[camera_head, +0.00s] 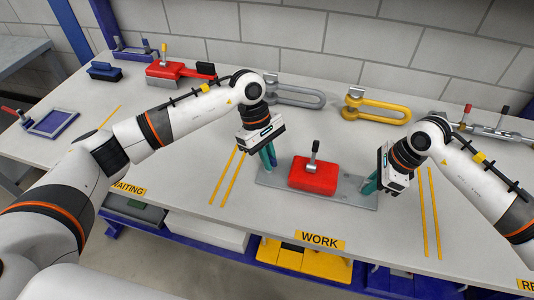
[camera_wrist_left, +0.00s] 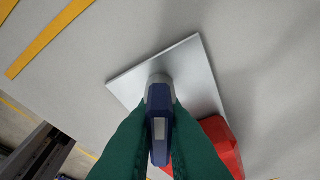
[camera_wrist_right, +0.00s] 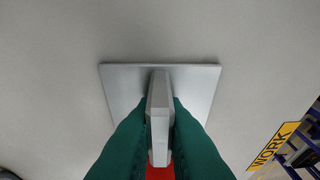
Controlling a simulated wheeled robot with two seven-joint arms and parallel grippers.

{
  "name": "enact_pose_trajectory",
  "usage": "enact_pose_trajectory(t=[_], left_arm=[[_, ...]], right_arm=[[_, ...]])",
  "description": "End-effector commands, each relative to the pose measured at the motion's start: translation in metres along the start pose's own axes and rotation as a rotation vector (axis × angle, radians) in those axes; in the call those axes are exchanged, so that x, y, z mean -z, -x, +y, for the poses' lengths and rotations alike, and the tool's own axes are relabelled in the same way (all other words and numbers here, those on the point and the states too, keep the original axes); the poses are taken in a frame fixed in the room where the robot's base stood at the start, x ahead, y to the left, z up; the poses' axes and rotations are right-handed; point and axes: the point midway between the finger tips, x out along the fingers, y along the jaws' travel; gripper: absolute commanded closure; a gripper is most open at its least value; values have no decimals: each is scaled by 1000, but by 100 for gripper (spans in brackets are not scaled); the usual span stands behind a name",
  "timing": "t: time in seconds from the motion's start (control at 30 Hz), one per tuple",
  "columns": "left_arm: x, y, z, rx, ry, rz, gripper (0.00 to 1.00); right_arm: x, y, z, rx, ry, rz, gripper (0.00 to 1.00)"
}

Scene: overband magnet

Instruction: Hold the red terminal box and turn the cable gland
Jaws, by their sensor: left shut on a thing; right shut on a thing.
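The red terminal box (camera_head: 313,177) lies on a flat grey plate (camera_head: 276,179) near the WORK label, with a dark lever or handle (camera_head: 313,153) standing up from it. My left gripper (camera_head: 268,158) is shut at the plate's left end. In the left wrist view its green fingers close on a blue piece (camera_wrist_left: 159,100) above a grey round stub (camera_wrist_left: 160,78). My right gripper (camera_head: 370,186) is shut at the plate's right end, on a pale grey block (camera_wrist_right: 160,105). Red shows beside or behind the fingers in both wrist views. I cannot tell which held piece is the cable gland.
A grey shackle-like part (camera_head: 300,97) and a yellow one (camera_head: 376,107) lie behind the work area. A red tool-like part (camera_head: 180,73) and a blue block (camera_head: 104,71) are at the back left. Bare table lies around the plate, with its front edge close by.

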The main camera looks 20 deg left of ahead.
Motion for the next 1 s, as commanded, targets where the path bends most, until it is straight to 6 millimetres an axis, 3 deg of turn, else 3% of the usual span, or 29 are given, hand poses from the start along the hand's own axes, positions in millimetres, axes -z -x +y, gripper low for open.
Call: enact_pose_trajectory(t=[0.23,0.5,0.77,0.97,1.0], left_arm=[[0,0,0,-5,-13,0,100],[0,0,0,-83,-223,0,100],[0,0,0,-86,-233,0,100],[1,1,-1,-147,-400,-1,100],[0,0,0,-144,-393,1,83]], right_arm=[[0,0,0,0,-1,-1,100],[0,0,0,-1,-1,-1,100],[0,0,0,0,-1,-1,100],[0,0,0,0,-1,0,100],[0,0,0,0,-1,0,100]])
